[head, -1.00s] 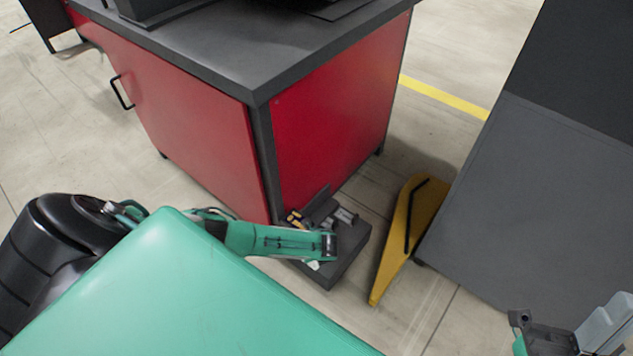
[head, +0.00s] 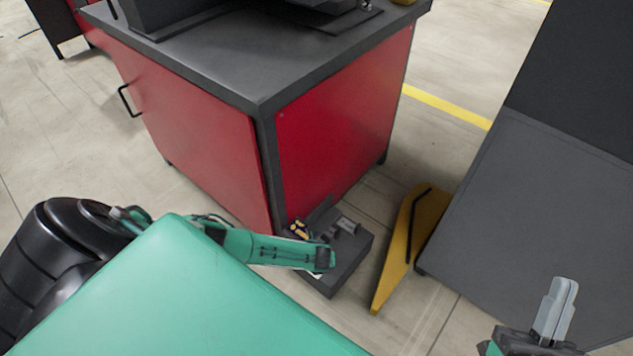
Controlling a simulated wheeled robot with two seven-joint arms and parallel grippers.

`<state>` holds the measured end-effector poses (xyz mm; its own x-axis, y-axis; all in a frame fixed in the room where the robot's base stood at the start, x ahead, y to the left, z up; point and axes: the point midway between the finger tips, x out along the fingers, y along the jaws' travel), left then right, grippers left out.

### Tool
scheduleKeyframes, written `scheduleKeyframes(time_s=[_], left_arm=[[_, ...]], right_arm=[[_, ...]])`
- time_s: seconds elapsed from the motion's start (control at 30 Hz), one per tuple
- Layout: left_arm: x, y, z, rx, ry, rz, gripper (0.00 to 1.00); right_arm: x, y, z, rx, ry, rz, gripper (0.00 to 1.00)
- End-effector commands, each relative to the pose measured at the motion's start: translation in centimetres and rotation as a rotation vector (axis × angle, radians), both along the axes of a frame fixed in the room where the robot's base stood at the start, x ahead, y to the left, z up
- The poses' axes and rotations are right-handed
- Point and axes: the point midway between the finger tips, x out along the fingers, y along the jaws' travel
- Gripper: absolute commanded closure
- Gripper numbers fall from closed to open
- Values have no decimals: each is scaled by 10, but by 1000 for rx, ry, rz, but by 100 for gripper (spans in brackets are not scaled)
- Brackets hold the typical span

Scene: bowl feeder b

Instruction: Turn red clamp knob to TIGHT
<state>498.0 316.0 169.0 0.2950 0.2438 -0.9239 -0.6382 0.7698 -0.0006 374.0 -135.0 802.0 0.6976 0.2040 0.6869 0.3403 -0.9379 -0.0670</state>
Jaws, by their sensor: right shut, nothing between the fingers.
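I cannot make out a red clamp knob in the head view. My right gripper (head: 564,290) is at the lower right, with its pale grey fingers pointing up. The fingers are together and nothing shows between them. It is over the floor and in front of the dark grey panel, apart from any object. My left arm comes in from the left with its green links. I cannot make out its gripper's fingers.
A red cabinet (head: 335,125) with a dark top (head: 230,62) stands ahead, dark equipment (head: 170,12) on it. A dark box (head: 328,285) with small parts lies by its near corner. A yellow wedge-shaped piece (head: 405,245) and a large grey panel (head: 530,200) are to the right.

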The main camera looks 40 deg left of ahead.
Motion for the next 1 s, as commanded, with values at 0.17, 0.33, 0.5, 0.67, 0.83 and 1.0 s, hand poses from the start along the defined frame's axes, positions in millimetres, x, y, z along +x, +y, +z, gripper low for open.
scheduleKeyframes(time_s=[0.17,0.33,0.5,0.67,0.83,1.0], left_arm=[[-2,-3,-1,-4,3,-4,72],[-1,-2,-1,-1,3,-2,65],[-1,-1,0,0,1,-1,65],[-3,-2,6,0,1,-1,65],[-6,-6,19,-1,1,-2,65],[-11,-9,33,-1,2,-1,65]], right_arm=[[0,0,0,0,0,0,100],[0,0,0,0,-1,0,100],[0,0,1,0,-1,0,100],[4,4,-9,-17,65,8,100],[11,13,-36,-54,227,31,100],[12,24,-69,-97,410,61,100]])
